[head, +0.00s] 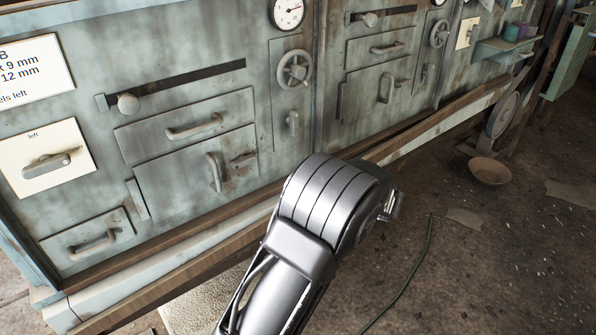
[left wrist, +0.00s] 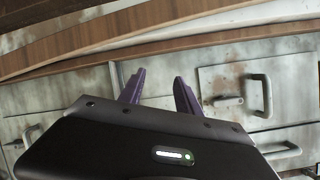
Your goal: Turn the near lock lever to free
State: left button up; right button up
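A small grey lever (head: 243,160) sits on the lower cabinet door (head: 165,170), just right of its upright handle (head: 213,172); I take it for the near lock lever. The left wrist view shows the scene turned over, with the lever (left wrist: 226,102) beside the handle (left wrist: 262,95). My left gripper (left wrist: 160,75) shows two purple fingers, apart with nothing between them. It is to the left of the lever in that view, not touching it. In the head view a silver arm link of mine covers the cabinet's lower edge, and no fingers show. My right gripper is not in view.
A wheel (head: 294,68) and a smaller lever (head: 292,123) are on a panel to the right. A lever on a white plate marked "left" (head: 45,165) is at far left. A wooden ledge (head: 180,235) runs along the cabinet base. A bowl (head: 489,171) lies on the floor.

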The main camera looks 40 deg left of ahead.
aim_at(297, 123)
pick_arm(q)
notch_tip(297, 123, up, 13)
jog(key=w+a+n+t+y+b, duration=0.1)
jog(key=w+n+y+b, duration=0.1)
jog(key=n+y, duration=0.2)
jog(key=shift+w+n+y, duration=0.25)
jog(key=shift+n+y, duration=0.05)
jog(key=shift+n, duration=0.1)
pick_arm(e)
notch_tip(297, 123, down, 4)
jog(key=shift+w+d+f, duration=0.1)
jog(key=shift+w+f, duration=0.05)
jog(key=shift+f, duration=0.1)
pick_arm(q)
jog(key=shift+a+f, duration=0.15)
jog(key=shift+a, duration=0.05)
jog(key=b+x, duration=0.1)
jog(key=x, duration=0.6)
jog(key=shift+w+a, duration=0.15)
jog(key=shift+a, duration=0.15)
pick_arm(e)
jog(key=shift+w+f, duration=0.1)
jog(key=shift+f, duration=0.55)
pick_arm(q)
grip_shut()
